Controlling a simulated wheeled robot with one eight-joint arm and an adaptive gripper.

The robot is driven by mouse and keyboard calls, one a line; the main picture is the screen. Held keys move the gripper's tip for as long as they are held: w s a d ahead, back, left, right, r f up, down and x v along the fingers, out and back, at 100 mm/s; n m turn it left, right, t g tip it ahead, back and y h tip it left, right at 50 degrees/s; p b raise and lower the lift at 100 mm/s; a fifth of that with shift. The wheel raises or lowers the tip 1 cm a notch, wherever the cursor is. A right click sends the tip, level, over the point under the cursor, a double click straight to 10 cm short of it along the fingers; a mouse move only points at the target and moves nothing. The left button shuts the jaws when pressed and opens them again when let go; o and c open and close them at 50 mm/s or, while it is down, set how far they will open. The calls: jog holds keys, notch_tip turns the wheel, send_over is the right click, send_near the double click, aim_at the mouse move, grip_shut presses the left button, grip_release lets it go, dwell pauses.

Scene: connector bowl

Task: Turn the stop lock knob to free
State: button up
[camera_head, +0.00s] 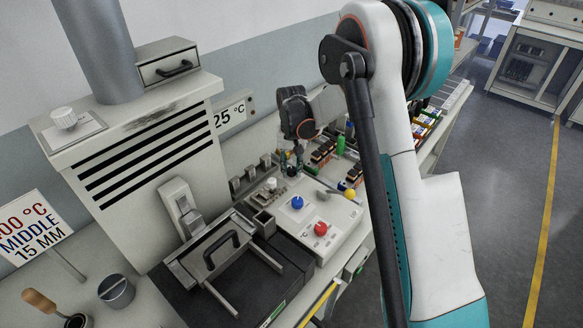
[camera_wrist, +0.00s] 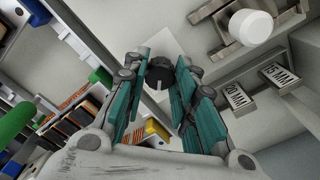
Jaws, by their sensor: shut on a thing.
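The stop lock knob is small, round and black (camera_wrist: 160,74), with a pale mark on its lower edge in the wrist view. It sits on a light panel. My gripper (camera_wrist: 163,66) has its teal fingers on both sides of the knob and is shut on it. In the head view my gripper (camera_head: 291,161) points down at the back of the light control panel (camera_head: 326,217), where the knob is mostly hidden by the fingers. I cannot read any label beside the knob.
A white knob (camera_wrist: 250,27) and blocks marked 20 MM (camera_wrist: 236,97) and 15 MM (camera_wrist: 280,77) are near. A green cylinder (camera_head: 340,145) stands behind.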

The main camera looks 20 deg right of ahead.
aim_at(292, 169)
jog(key=n, duration=0.4)
jog(key=shift+n+b, duration=0.3)
jog(key=shift+n, duration=1.8)
jog(key=o, duration=1.1)
jog(key=shift+c, duration=0.2)
jog(key=shift+r, duration=0.1)
notch_tip(292, 169, up, 12)
